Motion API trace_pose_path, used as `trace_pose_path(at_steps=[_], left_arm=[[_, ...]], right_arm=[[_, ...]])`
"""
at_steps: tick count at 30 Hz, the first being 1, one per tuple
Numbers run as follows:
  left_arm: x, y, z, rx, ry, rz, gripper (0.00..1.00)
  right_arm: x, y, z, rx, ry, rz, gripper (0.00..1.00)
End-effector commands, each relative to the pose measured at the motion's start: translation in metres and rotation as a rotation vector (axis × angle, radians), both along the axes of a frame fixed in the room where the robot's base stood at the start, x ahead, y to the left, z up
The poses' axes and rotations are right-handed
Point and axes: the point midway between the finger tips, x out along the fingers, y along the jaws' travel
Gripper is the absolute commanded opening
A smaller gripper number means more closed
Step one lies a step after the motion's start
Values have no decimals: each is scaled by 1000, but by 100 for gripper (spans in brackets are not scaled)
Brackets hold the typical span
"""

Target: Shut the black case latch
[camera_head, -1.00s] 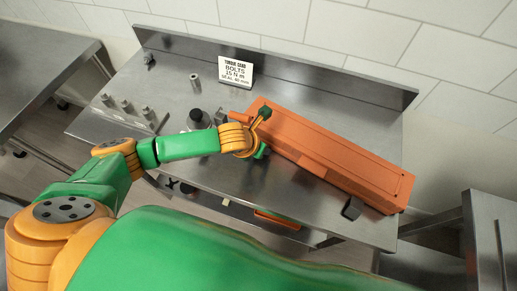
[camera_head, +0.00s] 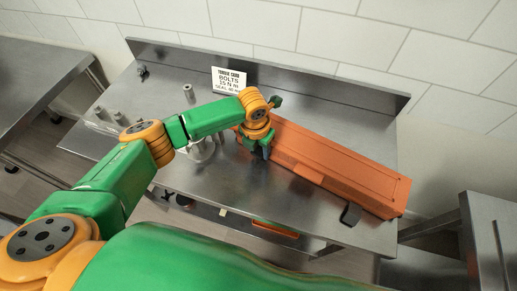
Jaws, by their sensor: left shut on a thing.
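A long orange case (camera_head: 340,170) lies slantwise on the steel table, its lid down. My left gripper (camera_head: 257,152) is at the front side of the case near its left end. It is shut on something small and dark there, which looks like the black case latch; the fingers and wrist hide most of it. A second dark latch (camera_head: 350,214) sticks out from the front of the case near its right end, with nothing touching it. My right gripper is not in view.
A torque card (camera_head: 228,80) stands behind the case. Metal posts, one of them upright (camera_head: 189,92), stand to the left. The steel table (camera_head: 225,180) is bare in front of the case. A raised back edge (camera_head: 300,80) runs along the wall.

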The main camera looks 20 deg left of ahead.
Motion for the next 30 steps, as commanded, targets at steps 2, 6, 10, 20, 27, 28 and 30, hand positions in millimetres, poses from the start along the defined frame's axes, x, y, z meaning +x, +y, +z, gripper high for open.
trace_pose_path(at_steps=[2,6,10,20,27,28,30], left_arm=[[-1,0,-1,1,2,0,0],[-1,0,-1,1,2,0,0],[-1,0,-1,1,2,0,75],[0,0,3,0,-1,-1,75],[-5,1,50,-1,-4,-2,75],[-5,1,55,-1,-3,-2,75],[-6,2,64,-1,-1,0,75]], right_arm=[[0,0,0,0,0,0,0],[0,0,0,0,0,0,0],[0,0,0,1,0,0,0],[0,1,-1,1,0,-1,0],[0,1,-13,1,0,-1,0],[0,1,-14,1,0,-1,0],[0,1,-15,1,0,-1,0]])
